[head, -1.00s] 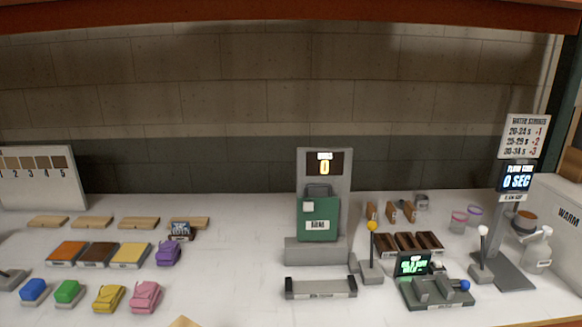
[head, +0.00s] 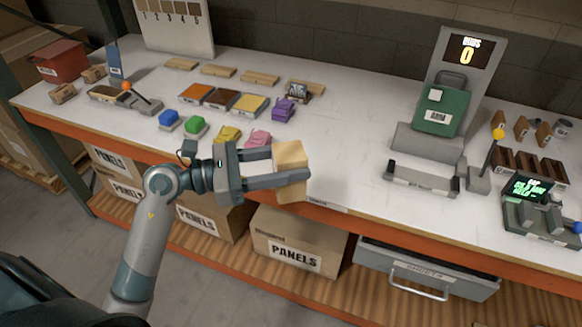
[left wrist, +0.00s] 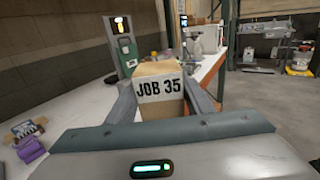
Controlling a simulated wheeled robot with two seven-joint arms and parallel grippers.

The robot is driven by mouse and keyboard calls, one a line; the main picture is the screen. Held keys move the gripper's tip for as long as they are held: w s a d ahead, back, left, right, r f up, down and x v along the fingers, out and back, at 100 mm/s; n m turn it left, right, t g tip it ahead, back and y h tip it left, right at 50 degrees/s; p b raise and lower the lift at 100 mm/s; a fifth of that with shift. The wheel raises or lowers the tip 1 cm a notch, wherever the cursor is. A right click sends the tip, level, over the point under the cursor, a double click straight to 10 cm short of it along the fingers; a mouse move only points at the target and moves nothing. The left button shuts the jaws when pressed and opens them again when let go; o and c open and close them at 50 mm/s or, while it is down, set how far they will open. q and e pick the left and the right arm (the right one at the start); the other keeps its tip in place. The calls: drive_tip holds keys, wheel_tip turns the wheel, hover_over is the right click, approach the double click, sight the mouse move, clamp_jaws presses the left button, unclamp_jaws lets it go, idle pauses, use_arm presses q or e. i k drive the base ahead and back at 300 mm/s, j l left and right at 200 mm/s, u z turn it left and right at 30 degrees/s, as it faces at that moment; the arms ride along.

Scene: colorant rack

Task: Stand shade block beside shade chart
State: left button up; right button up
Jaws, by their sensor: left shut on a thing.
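My left gripper (head: 290,174) is shut on a light wooden block (head: 290,157) and holds it near the table's front edge. In the left wrist view the block (left wrist: 159,88) sits between the two fingers, and its white label reads "JOB 35". I cannot tell if the block touches anything below. The shade chart (head: 178,22) is a white upright board with numbered brown swatches at the back left of the table, well apart from the block. My right gripper is not in view.
Blue (head: 169,120), green (head: 196,126), yellow (head: 228,135), pink (head: 258,139) and purple (head: 283,108) items stand between the gripper and the chart. Flat wooden pieces (head: 218,71) lie behind. A lever unit (head: 112,95) stands left. The table middle (head: 350,125) is clear.

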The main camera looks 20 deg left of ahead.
sight(195, 81)
drive_tip(key=i+j, duration=0.1)
drive_tip(key=j, duration=1.9)
drive_tip(key=i+j, duration=0.1)
drive_tip(key=j, duration=1)
drive_tip(key=i+j, duration=0.15)
drive_tip(key=j, duration=0.4)
drive_tip(key=i+j, duration=0.25)
drive_tip(key=j+u, duration=0.05)
drive_tip(key=j, duration=0.05)
